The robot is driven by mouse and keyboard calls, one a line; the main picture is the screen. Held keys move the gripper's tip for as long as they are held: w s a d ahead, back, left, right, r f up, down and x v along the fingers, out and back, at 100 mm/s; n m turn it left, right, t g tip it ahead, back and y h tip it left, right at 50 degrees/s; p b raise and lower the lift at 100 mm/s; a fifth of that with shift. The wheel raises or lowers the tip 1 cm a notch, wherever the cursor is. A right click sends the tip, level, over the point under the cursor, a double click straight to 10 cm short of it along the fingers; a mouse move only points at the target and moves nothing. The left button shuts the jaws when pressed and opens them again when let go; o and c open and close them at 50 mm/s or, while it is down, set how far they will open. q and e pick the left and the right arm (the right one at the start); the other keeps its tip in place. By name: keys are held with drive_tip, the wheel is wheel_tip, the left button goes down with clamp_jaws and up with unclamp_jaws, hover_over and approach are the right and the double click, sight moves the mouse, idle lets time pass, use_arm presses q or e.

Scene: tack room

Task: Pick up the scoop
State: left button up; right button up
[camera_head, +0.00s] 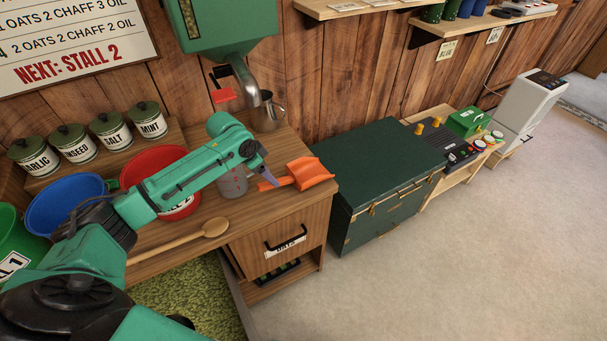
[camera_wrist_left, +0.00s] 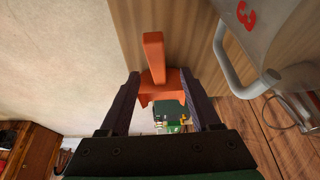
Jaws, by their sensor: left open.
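The orange scoop (camera_head: 312,173) lies on the wooden bench top near its right end, its handle pointing left. In the left wrist view the scoop (camera_wrist_left: 153,52) shows between and beyond my fingers, its handle pointing up the picture. My left gripper (camera_head: 266,178) is at the handle end of the scoop, its jaws open. In the left wrist view the open fingers (camera_wrist_left: 160,76) stand to either side of the scoop, with gaps visible. I cannot tell how far above the bench they are. My right gripper is in neither view.
A wooden spoon (camera_head: 180,241), red bowl (camera_head: 160,160) and blue bowl (camera_head: 68,203) are to the left. A metal pitcher (camera_head: 268,115) is behind. A green chest (camera_head: 375,165) stands right.

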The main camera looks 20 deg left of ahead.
use_arm(q)
drive_tip(key=p+x, duration=0.1)
drive_tip(key=x, duration=0.3)
drive_tip(key=shift+s+d+f, duration=0.1)
drive_tip(key=shift+f, duration=0.2)
drive_tip(key=shift+d+f, duration=0.1)
drive_tip(key=shift+f, duration=0.1)
drive_tip(key=shift+c, duration=0.3)
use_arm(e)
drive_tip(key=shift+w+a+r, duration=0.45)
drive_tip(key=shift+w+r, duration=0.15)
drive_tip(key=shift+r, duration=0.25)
use_arm(q)
drive_tip(key=shift+f, duration=0.1)
clamp_jaws()
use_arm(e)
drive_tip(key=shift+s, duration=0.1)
use_arm(q)
drive_tip(key=shift+r, duration=0.4)
wheel_tip(320, 180, up, 19)
drive_tip(key=b, duration=0.2)
drive_tip(key=shift+r+b, duration=0.2)
drive_tip(key=shift+b, duration=0.2)
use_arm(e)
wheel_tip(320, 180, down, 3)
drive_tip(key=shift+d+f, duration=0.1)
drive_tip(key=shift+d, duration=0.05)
